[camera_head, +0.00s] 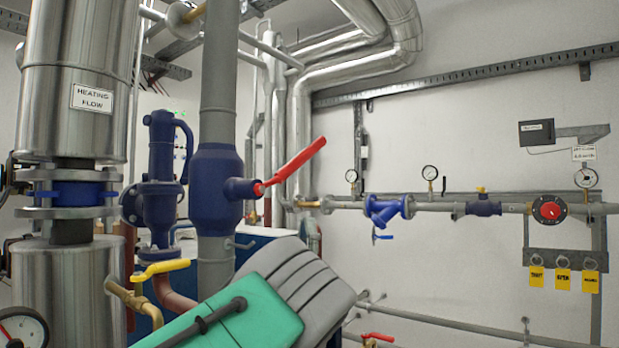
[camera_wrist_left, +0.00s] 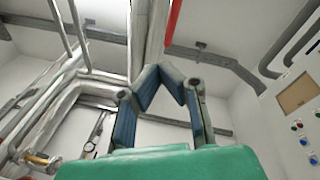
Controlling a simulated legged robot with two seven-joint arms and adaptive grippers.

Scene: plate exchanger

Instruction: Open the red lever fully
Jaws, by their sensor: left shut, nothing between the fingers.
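The red lever (camera_head: 295,165) is mounted on the right side of a blue valve (camera_head: 215,190) on a vertical grey pipe. It slants up and to the right from its pivot. A red strip (camera_wrist_left: 173,20), likely this lever, shows at the top of the left wrist view, beyond the fingers. My left gripper (camera_wrist_left: 161,70) is shut and empty, its fingertips together below the strip and apart from it. In the head view its green body (camera_head: 245,312) is below the lever; its fingertips cannot be made out there. My right gripper is not in view.
Steel "heating flow" piping (camera_head: 75,95) stands at far left. A wall pipe with gauges (camera_head: 430,173) and a blue strainer (camera_head: 388,209) runs at right. The space right of the lever looks free.

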